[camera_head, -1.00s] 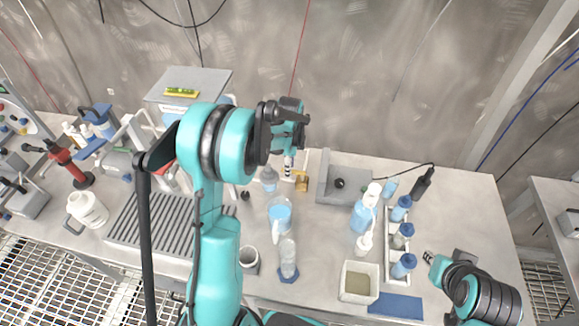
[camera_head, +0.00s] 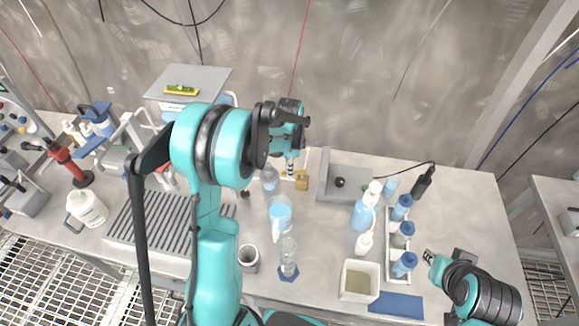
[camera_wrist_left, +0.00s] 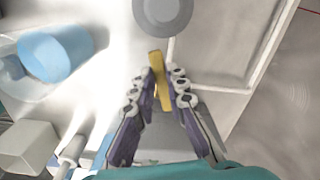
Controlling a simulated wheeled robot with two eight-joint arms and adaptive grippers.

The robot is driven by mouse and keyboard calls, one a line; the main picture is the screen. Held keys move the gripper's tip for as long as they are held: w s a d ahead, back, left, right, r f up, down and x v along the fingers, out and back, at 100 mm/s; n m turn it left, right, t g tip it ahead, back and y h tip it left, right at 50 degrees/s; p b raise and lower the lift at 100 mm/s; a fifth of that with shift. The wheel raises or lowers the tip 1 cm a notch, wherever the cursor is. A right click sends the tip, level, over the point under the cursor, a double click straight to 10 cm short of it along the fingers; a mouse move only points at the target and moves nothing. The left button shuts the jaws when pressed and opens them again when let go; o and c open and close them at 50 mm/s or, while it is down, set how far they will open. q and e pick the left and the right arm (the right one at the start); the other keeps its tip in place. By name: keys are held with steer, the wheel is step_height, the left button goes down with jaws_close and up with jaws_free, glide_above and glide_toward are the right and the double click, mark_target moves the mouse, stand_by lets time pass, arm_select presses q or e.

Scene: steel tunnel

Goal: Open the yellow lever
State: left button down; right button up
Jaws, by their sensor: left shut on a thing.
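The yellow lever (camera_wrist_left: 160,80) shows in the left wrist view as a short yellow bar below a round grey knob-like part (camera_wrist_left: 162,12). My left gripper (camera_wrist_left: 167,74) is shut on it, with one finger on each side. In the head view the left gripper (camera_head: 290,165) reaches down toward the back of the bench, and a little yellow shows at its tips; most of the lever is hidden there. My right gripper (camera_head: 429,256) is low at the right, over the bench and far from the lever; its jaws are too small to read.
A grey bracket block (camera_head: 350,184) stands further right. Clear bottles (camera_head: 270,181) and a blue-filled jug (camera_head: 280,213) stand in front. A white rack (camera_head: 397,268) holds several blue-capped bottles. The wall is close behind.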

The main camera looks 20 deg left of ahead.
arm_select(q)
steer(key=shift+s+d+n+b, duration=0.25)
steer(key=shift+d+n, duration=0.6)
steer(key=shift+n, duration=1.5)
steer(key=shift+s+d+n+b, duration=0.1)
steer(key=shift+s+d+n, duration=0.5)
steer(key=shift+n, duration=1.8)
steer(key=shift+s+d+n+b, duration=0.15)
steer(key=shift+d+n, duration=0.9)
steer(key=shift+n, duration=1.3)
steer(key=c, duration=1.5)
jaws_free()
steer(key=shift+w, duration=0.1)
steer(key=shift+c, duration=0.2)
step_height(320, 180, up, 12)
